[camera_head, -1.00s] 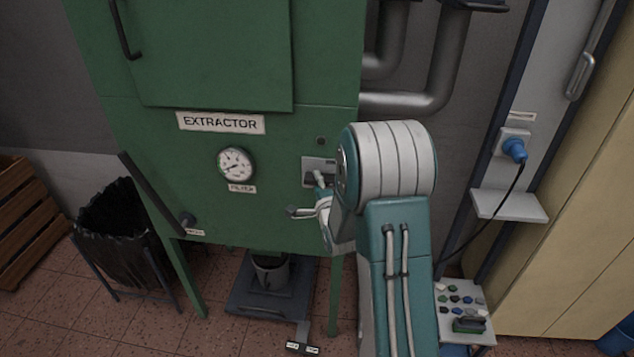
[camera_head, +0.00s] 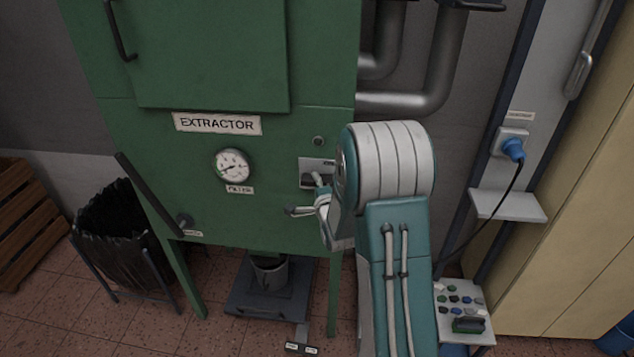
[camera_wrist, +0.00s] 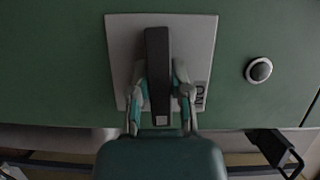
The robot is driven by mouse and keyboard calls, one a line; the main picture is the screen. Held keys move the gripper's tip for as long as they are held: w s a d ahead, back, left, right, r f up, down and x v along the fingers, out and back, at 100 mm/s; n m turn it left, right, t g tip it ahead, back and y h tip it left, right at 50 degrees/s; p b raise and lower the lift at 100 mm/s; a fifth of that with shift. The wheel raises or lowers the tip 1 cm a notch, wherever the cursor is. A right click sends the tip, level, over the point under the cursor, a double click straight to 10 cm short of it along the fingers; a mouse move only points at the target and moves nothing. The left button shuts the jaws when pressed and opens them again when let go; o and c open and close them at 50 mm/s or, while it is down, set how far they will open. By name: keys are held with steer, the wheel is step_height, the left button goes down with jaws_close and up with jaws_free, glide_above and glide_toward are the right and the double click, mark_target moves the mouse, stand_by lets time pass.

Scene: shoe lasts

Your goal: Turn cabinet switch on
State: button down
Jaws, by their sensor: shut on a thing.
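The green extractor cabinet (camera_head: 270,225) stands in front of me. Its switch has a pale square plate (camera_wrist: 122,35) and a long dark lever (camera_wrist: 157,48) in the wrist view. My gripper (camera_wrist: 159,80) is shut on the lever, one finger on each side of it. A small label (camera_wrist: 200,94) sits on the plate, right of the lever; its lettering appears turned and seems to read ON. In the head view, the switch plate (camera_head: 309,164) shows left of my arm, and my wrist partly hides the switch and fingers.
A round button (camera_wrist: 258,70) is right of the plate in the wrist view. A gauge (camera_head: 231,166) and a slanted dark bar (camera_head: 146,190) are on the cabinet front. A black-lined bin (camera_head: 115,235) stands left; a blue plug (camera_head: 513,149) is on the right.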

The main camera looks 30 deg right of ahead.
steer(key=n+g, duration=0.1)
steer(key=n, duration=0.3)
steer(key=shift+s+a+f+g, duration=0.1)
steer(key=shift+a+f+g, duration=0.1)
steer(key=shift+g, duration=0.2)
steer(key=n+g, duration=0.2)
steer(key=n, duration=0.1)
steer(key=shift+f+h, duration=0.1)
steer(key=shift+h, duration=0.2)
steer(key=n+g+h, duration=0.1)
steer(key=n, duration=0.2)
steer(key=shift+n+h, duration=0.3)
steer(key=shift+f+n+g+h, duration=0.1)
steer(key=shift+n+g+h, duration=0.6)
steer(key=shift+n, duration=0.5)
steer(key=c, duration=0.6)
jaws_free()
steer(key=shift+o, duration=0.2)
steer(key=shift+r, duration=0.2)
